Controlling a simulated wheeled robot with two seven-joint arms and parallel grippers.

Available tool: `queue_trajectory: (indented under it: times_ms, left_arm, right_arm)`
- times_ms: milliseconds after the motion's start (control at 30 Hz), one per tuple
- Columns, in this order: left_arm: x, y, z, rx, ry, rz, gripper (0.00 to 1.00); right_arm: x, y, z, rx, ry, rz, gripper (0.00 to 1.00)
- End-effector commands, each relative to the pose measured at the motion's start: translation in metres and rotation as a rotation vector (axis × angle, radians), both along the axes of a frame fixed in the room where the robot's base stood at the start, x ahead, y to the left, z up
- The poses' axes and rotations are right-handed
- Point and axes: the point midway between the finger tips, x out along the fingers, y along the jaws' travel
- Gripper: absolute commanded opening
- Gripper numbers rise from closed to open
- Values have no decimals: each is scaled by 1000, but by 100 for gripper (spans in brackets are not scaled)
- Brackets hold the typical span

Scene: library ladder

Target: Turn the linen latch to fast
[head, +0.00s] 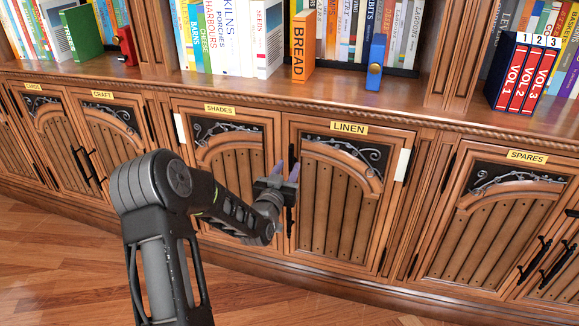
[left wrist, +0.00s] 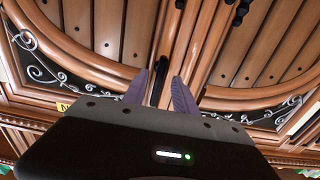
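The linen door (head: 345,205) is a closed wooden cabinet door under a yellow LINEN label (head: 349,128). A dark handle (head: 290,220) shows at its left edge, partly behind my gripper. I cannot make out the latch or its setting. My left gripper (head: 286,173) is in front of the seam between the shades and linen doors. Its two purple fingers stand apart. In the left wrist view the fingers (left wrist: 172,88) point at the doors, with a dark upright bar (left wrist: 161,80) seen between them. I cannot tell if they touch it. My right gripper is not in view.
The shades door (head: 235,175) is closed to the left, and the spares door (head: 495,225) to the right. Above runs a shelf with books, an orange BREAD book (head: 303,45) and a blue object (head: 375,62). The wooden floor (head: 60,270) is clear.

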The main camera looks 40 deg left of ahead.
Motion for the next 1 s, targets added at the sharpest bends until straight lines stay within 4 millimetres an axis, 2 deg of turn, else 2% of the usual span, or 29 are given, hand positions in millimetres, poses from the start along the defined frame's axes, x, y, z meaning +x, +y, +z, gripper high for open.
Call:
queue_trajectory:
  times_ms: [100, 200, 467, 900, 1000]
  left_arm:
    - [14, 5, -1, 0, -1, 0, 34]
    - [20, 7, -1, -1, 1, 0, 34]
    - [21, 7, 0, -1, 1, 0, 34]
    - [21, 7, 0, -1, 1, 0, 0]
    - [21, 7, 0, -1, 1, 0, 0]
  right_arm:
    - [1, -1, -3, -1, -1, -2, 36]
    - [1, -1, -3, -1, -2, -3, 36]
    - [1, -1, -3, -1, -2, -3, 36]
    - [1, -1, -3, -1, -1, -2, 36]
    - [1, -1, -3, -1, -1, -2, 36]
